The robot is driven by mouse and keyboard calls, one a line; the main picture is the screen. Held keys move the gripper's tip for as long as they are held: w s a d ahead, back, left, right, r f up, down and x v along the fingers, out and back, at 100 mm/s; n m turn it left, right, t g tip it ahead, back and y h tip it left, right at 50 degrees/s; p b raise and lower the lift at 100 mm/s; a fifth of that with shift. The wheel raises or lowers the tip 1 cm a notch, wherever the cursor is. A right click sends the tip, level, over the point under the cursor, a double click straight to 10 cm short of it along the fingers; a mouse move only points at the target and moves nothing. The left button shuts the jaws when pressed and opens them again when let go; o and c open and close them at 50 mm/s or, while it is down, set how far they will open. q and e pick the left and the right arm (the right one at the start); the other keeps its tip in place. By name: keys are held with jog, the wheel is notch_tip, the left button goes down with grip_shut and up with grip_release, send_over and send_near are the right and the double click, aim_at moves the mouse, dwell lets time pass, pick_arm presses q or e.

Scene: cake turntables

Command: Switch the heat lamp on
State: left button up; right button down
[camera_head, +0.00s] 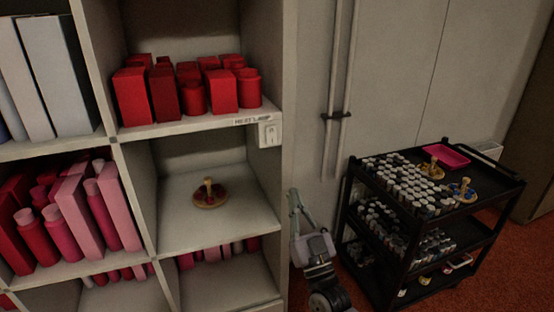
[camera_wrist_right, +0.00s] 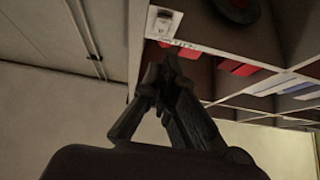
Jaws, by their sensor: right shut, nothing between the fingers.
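A white rocker switch (camera_head: 269,133) sits on the front edge of the shelf's right upright, beside a small label strip (camera_head: 252,120) that seems to read "HEAT LAMP". The switch also shows in the wrist view (camera_wrist_right: 163,25), just past the fingertips. My right gripper (camera_head: 293,194) is shut and empty, below and slightly right of the switch, apart from it in the head view. In the wrist view its dark fingers (camera_wrist_right: 165,62) point toward the switch. No lit lamp is clearly visible. My left gripper is not in view.
The cubby below the label holds a round wooden turntable (camera_head: 210,194). Red boxes and jars (camera_head: 190,88) fill the cubby above. A black cart (camera_head: 440,215) with many small bottles and a pink tray (camera_head: 446,155) stands right. Tall cabinet doors (camera_head: 400,80) are behind.

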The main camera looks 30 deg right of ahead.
jog(key=r, duration=0.2)
jog(key=p, duration=0.3)
send_near(274, 131)
notch_tip(274, 131, up, 3)
jog(key=w, duration=0.4)
jog(key=shift+d+f+h, duration=0.1)
jog(key=shift+d+h, duration=0.2)
jog(key=shift+d, duration=0.1)
jog(key=shift+s, duration=0.1)
